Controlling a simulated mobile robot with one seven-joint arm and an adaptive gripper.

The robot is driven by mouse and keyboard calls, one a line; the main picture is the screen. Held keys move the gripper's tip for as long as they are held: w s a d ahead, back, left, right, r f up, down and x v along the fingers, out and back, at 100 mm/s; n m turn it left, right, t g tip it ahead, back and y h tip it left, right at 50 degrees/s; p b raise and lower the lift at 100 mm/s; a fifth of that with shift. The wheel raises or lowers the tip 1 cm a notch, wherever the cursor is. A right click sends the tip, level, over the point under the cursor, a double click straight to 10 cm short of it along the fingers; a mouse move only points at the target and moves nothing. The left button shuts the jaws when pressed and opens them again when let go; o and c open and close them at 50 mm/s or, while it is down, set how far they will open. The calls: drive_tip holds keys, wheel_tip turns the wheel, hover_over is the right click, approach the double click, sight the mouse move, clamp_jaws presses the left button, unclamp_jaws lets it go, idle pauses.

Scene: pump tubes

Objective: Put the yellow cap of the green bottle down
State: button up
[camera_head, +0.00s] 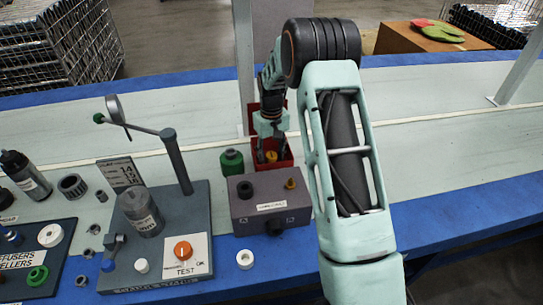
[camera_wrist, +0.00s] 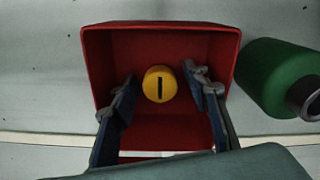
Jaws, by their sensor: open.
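The yellow cap (camera_wrist: 160,84) lies in the red box (camera_wrist: 160,28), near its middle, with a dark slot on its top. In the head view the cap (camera_head: 271,156) also shows inside the red box (camera_head: 287,147). My gripper (camera_wrist: 163,84) is open, with one finger on each side of the cap and a gap between each finger and it. The fingers reach into the box. The green bottle (camera_wrist: 282,77) stands to the right of the box in the wrist view; in the head view it (camera_head: 232,162) is just left of the box, with a dark, uncapped neck.
A grey block (camera_head: 270,205) with a brass-coloured knob and a label stands in front of the red box. A test stand (camera_head: 160,240) with a lever arm and a grey cylinder is to its left. The bench is clear to the right.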

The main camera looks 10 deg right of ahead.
sight(271, 155)
drive_tip(key=shift+r, duration=0.15)
wheel_tip(271, 155, up, 12)
drive_tip(key=p, duration=0.2)
idle(0.5)
